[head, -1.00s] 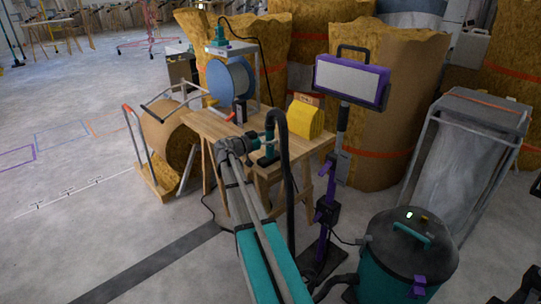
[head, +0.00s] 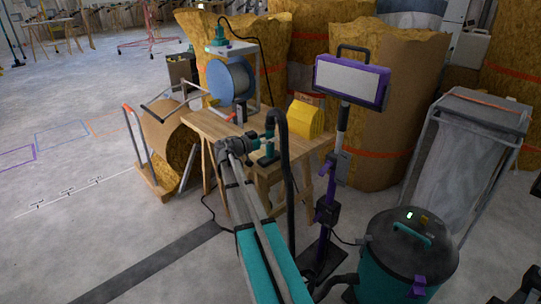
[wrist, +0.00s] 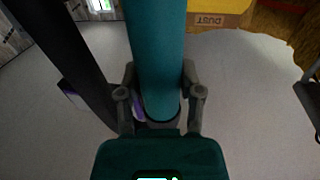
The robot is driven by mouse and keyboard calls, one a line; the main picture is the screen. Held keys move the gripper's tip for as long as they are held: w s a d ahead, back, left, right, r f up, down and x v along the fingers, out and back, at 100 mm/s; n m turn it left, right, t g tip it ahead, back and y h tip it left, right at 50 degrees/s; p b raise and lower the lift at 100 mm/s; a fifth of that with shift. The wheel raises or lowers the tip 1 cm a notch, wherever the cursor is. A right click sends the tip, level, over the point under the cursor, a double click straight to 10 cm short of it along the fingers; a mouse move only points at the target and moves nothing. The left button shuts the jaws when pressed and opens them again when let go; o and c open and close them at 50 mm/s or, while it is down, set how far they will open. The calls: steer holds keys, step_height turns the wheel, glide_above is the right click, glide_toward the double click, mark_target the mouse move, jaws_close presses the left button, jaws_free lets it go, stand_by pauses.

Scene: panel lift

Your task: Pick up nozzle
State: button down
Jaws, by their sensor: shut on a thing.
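In the wrist view the teal nozzle (wrist: 155,55) runs up the middle of the picture. My gripper (wrist: 158,92) is shut on it, one finger on each side. The head view is too small to tell whether the nozzle's lower end touches the table.
The black hose (head: 283,150) hangs close right of my gripper. A yellow box (head: 306,119) and blue reel (head: 231,80) stand on the table (head: 205,123). A purple lamp stand (head: 324,215) and vacuum (head: 410,250) are at right. Floor at left is mostly clear.

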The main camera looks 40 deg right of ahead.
mark_target(270, 128)
steer(key=shift+r, duration=0.2)
step_height(270, 128, up, 3)
steer(key=p, duration=0.3)
steer(key=shift+f, duration=0.1)
steer(key=s+a+r+p, duration=0.8)
steer(key=a+r+p, duration=0.2)
steer(key=a, duration=0.1)
steer(key=shift+a, duration=0.25)
steer(key=shift+s+f, duration=0.1)
steer(key=shift+s, duration=0.05)
stand_by(0.7)
